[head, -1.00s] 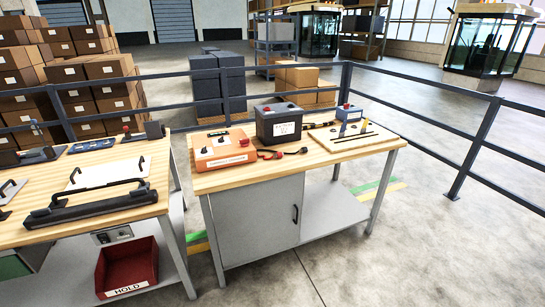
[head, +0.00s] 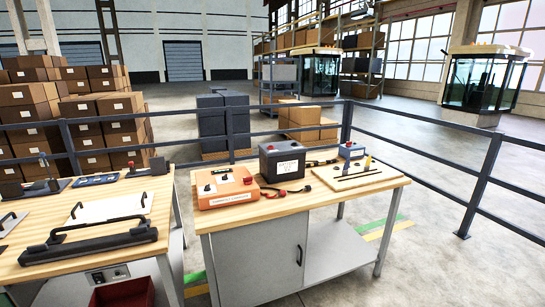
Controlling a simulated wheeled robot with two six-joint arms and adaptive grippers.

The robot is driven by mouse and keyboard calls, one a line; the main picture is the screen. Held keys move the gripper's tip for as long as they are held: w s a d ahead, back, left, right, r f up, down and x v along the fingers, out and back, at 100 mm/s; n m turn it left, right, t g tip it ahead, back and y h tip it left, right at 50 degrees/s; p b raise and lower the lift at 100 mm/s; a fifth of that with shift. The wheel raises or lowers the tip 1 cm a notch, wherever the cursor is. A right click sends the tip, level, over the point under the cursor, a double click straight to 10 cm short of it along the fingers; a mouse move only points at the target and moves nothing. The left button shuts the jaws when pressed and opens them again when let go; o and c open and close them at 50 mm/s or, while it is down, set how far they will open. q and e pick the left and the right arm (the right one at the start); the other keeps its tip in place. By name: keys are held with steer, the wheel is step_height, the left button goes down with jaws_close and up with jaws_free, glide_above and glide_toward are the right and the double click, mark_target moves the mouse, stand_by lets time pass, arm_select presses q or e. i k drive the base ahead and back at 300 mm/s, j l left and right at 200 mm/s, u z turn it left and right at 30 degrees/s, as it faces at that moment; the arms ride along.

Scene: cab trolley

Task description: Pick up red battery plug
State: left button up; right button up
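A small red plug (head: 283,193) with a dark cable lies on the wooden top of the right workbench (head: 335,199), in front of the dark grey battery (head: 283,165). The orange box (head: 227,188) stands just left of the cable. Neither of my grippers is in view.
A board with dark strips (head: 358,176) and a blue-grey box (head: 351,150) sit at the bench's right. The left workbench (head: 118,267) holds a black handle bar (head: 90,242) and a white plate. A dark railing (head: 420,160) runs behind.

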mark_target(282, 192)
steer(key=u, duration=0.2)
steer(key=i+l+u, duration=1.05)
steer(key=l, duration=0.2)
steer(key=k, duration=0.05)
